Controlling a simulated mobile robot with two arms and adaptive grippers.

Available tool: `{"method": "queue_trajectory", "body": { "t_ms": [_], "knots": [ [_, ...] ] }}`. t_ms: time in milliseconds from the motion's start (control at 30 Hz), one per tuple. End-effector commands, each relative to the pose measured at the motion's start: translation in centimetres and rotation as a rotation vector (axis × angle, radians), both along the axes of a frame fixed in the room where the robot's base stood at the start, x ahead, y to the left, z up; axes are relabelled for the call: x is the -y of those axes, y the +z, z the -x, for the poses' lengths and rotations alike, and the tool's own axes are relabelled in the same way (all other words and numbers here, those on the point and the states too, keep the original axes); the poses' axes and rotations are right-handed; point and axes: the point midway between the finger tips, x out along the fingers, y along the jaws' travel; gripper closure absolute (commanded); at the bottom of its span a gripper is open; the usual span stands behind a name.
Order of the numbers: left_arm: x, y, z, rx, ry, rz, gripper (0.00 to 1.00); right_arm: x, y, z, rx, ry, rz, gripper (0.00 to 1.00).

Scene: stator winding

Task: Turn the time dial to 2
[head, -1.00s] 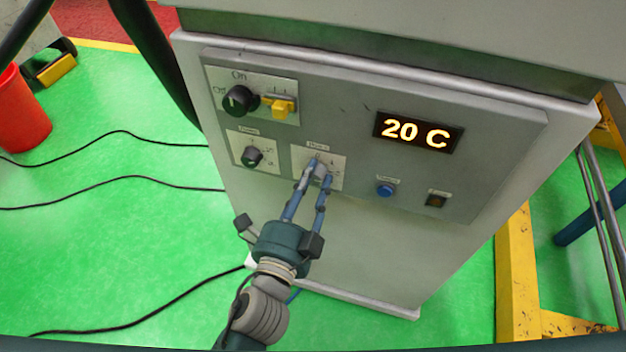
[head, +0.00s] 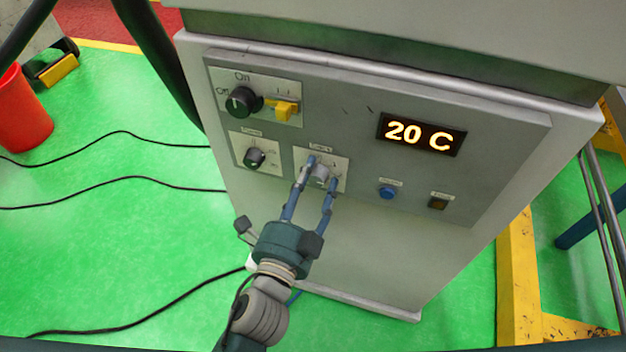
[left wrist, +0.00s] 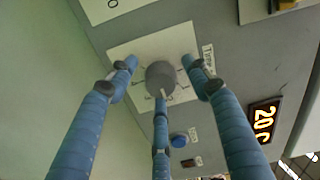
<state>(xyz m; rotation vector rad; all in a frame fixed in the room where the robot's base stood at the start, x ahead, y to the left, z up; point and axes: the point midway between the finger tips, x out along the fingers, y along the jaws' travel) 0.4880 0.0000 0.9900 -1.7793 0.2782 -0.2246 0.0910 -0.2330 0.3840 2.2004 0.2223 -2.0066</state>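The dial (head: 319,173), a small grey knob on a white plate in the lower middle of the control panel, lies between the fingers of my left gripper (head: 322,170). The finger tips partly cover the plate in the head view. My right gripper is in neither view.
The panel also carries a black on/off knob (head: 241,101), a yellow switch (head: 286,111), another dark dial (head: 254,158), a display reading 20 C (head: 420,134), a blue button (head: 386,192) and a dark square button (head: 438,203). Black cables lie on the green floor.

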Motion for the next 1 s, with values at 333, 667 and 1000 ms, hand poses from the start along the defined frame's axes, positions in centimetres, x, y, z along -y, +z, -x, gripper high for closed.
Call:
{"method": "queue_trajectory", "body": {
  "t_ms": [333,667,1000],
  "knots": [
    [-0.9,-0.3,2.8,-0.007,0.001,0.002,0.51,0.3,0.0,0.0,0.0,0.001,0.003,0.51],
    [-2.8,-0.2,8.2,-0.008,0.004,0.004,0.51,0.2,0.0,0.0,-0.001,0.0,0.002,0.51],
    [-3.8,-0.1,11.2,-0.002,0.003,0.001,0.51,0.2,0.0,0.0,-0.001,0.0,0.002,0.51]
  ]
}}
